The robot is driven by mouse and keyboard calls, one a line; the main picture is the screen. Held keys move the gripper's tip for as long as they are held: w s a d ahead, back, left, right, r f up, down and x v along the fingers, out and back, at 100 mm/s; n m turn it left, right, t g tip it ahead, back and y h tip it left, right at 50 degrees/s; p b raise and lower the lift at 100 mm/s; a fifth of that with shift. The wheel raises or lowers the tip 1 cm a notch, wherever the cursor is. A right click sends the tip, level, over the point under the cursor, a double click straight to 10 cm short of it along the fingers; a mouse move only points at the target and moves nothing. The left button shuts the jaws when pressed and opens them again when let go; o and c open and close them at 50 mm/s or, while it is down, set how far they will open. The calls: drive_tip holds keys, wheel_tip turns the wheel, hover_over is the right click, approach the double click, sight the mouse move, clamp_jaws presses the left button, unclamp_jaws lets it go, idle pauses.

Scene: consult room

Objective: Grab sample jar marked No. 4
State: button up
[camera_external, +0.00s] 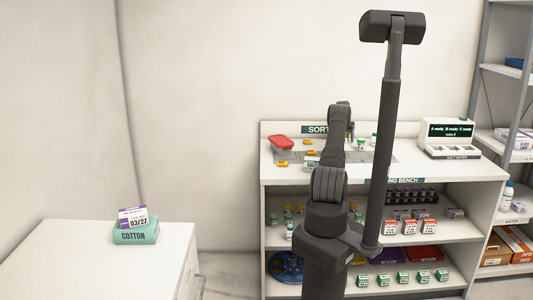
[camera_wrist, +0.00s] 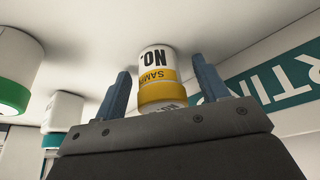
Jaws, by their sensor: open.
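In the wrist view a white sample jar (camera_wrist: 157,60) with a yellow band shows upside down, with "NO." and part of "SAMPLE" on it. Its number is not readable. My gripper (camera_wrist: 160,75) is open, with one blue-grey finger on each side of the jar; I cannot tell whether they touch it. In the external view my gripper (camera_external: 351,132) is small and partly behind my arm, over the back of the bench top.
In the wrist view a green-banded jar (camera_wrist: 13,75) and another white jar (camera_wrist: 63,112) stand left. A green sign (camera_wrist: 280,88) is close on the right.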

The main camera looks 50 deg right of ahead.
drive_tip(key=shift+c, duration=0.2)
drive_tip(key=c, duration=1)
